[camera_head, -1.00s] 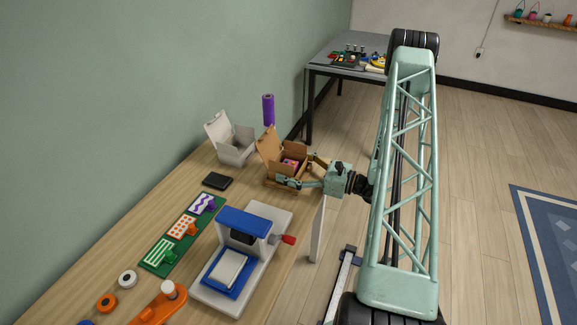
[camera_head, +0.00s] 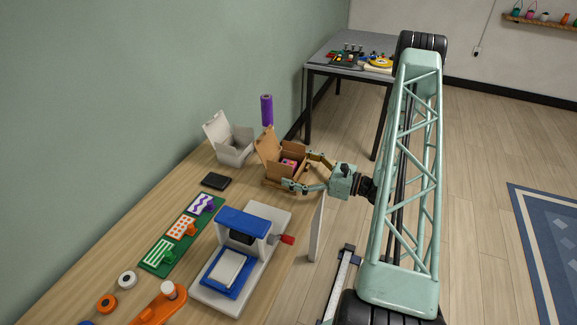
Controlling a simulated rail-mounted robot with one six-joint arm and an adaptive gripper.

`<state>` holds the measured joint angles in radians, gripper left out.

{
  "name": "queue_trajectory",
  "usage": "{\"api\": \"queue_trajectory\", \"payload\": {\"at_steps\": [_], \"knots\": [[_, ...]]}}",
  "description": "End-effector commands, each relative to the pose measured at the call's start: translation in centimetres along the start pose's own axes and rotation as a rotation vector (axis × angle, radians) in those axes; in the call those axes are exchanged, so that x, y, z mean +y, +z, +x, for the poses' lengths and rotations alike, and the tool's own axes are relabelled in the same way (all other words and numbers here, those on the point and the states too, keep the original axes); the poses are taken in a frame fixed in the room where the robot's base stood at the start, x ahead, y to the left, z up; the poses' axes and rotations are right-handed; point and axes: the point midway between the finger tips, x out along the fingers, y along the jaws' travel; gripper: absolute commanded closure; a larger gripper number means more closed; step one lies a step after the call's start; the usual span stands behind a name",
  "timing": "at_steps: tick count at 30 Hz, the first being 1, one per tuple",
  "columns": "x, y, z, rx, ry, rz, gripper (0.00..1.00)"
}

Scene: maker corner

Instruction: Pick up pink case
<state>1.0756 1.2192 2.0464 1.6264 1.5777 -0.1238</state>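The pink case (camera_head: 289,163) shows as a small pink patch inside the open brown cardboard box (camera_head: 269,150) near the table's right edge. Most of it is hidden by the box walls. My gripper (camera_head: 301,171) reaches in from the right at the box. Its two fingers are spread wide, one at the box's near side and one at its far right side. The fingers look open, and I see nothing held between them. Whether a finger touches the box I cannot tell.
An open white box (camera_head: 230,146) and a purple roll (camera_head: 267,110) stand near the brown box. A black flat item (camera_head: 216,181) lies in front. A blue and grey press (camera_head: 236,262) stands nearer, with a red handle (camera_head: 287,239). Stamps sit on a green mat (camera_head: 151,262).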

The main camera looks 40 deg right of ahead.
Motion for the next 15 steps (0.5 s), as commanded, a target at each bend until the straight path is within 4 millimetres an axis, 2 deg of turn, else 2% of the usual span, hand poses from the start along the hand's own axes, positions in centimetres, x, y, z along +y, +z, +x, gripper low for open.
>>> {"api": "queue_trajectory", "payload": {"at_steps": [15], "knots": [[0.2, 0.1, -5.7, 0.0, -0.002, 0.0, 0.07]]}}
